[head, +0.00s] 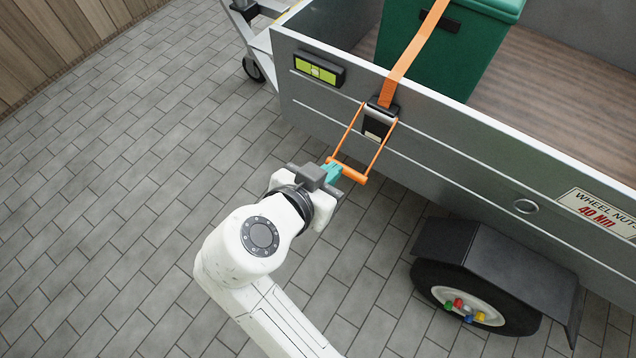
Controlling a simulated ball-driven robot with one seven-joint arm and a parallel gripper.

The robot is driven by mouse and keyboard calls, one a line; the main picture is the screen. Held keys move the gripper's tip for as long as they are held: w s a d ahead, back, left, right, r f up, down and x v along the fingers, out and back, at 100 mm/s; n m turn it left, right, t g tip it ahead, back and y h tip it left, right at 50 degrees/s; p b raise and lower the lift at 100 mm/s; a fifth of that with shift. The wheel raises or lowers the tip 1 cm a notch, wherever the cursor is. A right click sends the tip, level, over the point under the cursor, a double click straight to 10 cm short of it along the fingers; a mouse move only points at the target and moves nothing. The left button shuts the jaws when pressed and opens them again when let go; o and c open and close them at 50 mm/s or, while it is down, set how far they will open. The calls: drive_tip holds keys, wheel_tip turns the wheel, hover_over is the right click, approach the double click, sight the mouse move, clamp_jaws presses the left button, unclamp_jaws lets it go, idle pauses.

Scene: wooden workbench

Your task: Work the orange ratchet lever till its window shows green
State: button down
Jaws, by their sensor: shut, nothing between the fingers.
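The orange ratchet lever (350,173) is a wire frame with a thick grip bar. It sticks out and down from the black ratchet buckle (378,122) on the trailer's side wall. The buckle has a silver part and a dark, pale-edged face; I cannot make out a window colour there. My gripper (333,172) has teal fingertips, shut and empty, at the left end of the grip bar. They overlap the bar in the picture; I cannot tell whether they touch it. An orange strap (412,50) runs from the buckle up over a green box (400,35).
The grey trailer wall (470,150) runs diagonally behind the lever. A yellow-green level (318,71) is mounted left of the buckle. A wheel (470,300) under a dark mudguard (500,262) is at lower right, below a "wheel nuts 40 Nm" label (598,212). Paving (130,190) at left is clear.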

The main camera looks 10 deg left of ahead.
drive_tip(key=w+d+f+b, duration=0.1)
drive_tip(key=w+f+b, duration=0.1)
drive_tip(key=w+f, duration=0.2)
drive_tip(key=shift+d+f, duration=0.25)
drive_tip(key=shift+f, duration=0.6)
drive_tip(key=shift+f, duration=0.1)
